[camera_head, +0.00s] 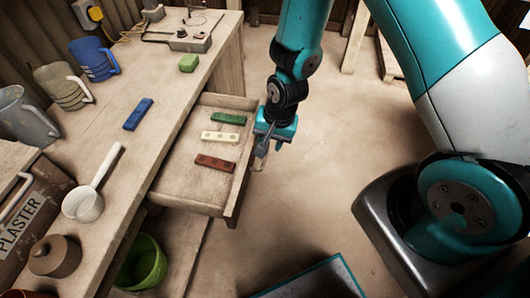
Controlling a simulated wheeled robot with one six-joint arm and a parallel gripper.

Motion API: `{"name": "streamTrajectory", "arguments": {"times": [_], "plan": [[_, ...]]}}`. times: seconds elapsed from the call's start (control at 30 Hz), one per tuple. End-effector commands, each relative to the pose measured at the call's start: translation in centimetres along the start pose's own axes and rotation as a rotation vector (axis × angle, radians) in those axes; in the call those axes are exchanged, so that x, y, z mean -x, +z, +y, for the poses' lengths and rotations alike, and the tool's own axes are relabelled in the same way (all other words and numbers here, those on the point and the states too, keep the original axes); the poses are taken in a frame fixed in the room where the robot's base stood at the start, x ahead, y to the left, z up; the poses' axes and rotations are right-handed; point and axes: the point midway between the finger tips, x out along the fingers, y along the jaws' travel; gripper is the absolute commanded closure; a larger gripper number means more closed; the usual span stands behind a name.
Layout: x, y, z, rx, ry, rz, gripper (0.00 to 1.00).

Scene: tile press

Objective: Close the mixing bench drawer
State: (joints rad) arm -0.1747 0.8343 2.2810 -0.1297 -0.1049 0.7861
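The mixing bench drawer (190,197) is pulled out from the bench's right side. A green strip (229,118), a cream strip (220,137) and a red-brown strip (215,163) lie inside it. My gripper (261,150) is at the outer side of the drawer's front panel (239,178), pointing down, near the panel's middle. The handle is hidden or too small to make out. I cannot tell whether the fingers touch the panel or how far apart they are.
A green bucket (142,263) stands below, left of the drawer. The floor (315,190) right of the drawer is clear.

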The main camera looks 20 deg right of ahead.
Motion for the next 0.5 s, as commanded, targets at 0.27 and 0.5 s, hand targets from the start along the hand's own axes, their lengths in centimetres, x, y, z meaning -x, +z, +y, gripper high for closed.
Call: {"name": "streamTrajectory", "arguments": {"times": [0.27, 0.5], "plan": [[-4.9, 0.0, 0.0, 0.001, 0.002, -0.002, 0.63], [-6.3, 0.0, 0.0, 0.001, 0.0, 0.0, 0.63]]}}
